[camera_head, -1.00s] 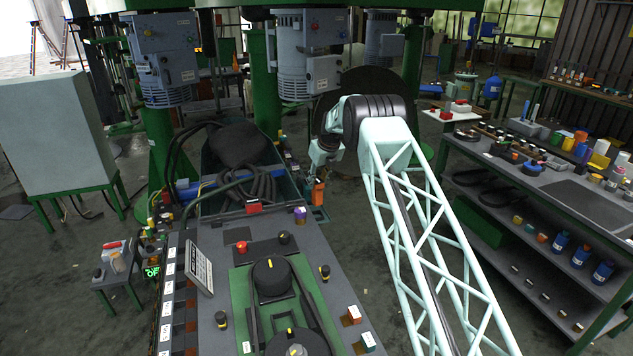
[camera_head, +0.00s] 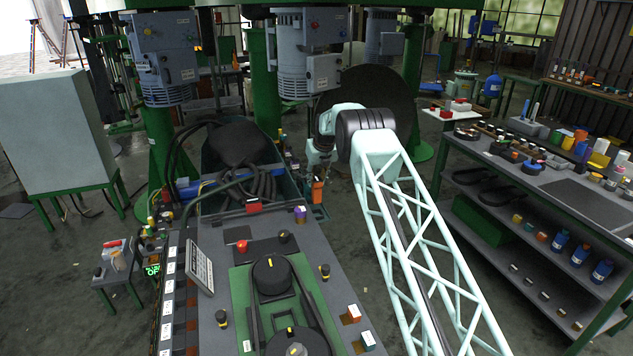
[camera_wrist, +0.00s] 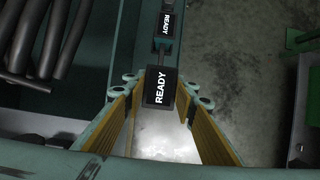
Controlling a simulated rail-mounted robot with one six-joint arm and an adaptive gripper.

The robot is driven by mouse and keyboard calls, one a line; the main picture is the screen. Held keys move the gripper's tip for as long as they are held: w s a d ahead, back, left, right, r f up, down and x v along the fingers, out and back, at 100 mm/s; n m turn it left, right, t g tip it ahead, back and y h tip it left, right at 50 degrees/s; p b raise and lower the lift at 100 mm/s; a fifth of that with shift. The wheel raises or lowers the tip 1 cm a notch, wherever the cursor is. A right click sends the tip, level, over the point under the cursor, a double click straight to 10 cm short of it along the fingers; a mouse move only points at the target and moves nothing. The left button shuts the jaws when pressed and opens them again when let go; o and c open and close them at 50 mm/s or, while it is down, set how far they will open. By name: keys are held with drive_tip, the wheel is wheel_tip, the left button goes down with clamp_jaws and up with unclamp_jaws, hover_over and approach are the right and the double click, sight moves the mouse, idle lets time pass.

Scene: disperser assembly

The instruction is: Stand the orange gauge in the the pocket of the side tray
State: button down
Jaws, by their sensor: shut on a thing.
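The orange gauge (camera_head: 318,191) shows in the head view directly below my gripper (camera_head: 318,176), near the side tray (camera_head: 320,212) at the right edge of the machine bed. My gripper is shut on the gauge. In the wrist view, my gripper's (camera_wrist: 160,108) two fingers reach up from the lower edge, with yellow-orange strips along their inner sides. A dark block lettered READY (camera_wrist: 160,88) shows between the fingertips, with a pale surface below it. I cannot tell whether the gauge's foot touches the tray or is in the pocket.
A second READY label (camera_wrist: 167,25) lies beyond the fingertips. Black hoses (camera_head: 262,186) fill the trough left of the gripper. A red box (camera_head: 253,206) and a purple-faced block (camera_head: 300,214) stand nearby on the bench. Open floor (camera_head: 375,235) lies to the right.

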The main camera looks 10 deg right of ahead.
sight(317, 195)
drive_tip(key=shift+f, duration=0.3)
drive_tip(key=shift+f+b, duration=1.65)
drive_tip(key=shift+f, duration=2.3)
drive_tip(key=c, duration=2.1)
unclamp_jaws()
drive_tip(key=shift+f, duration=0.15)
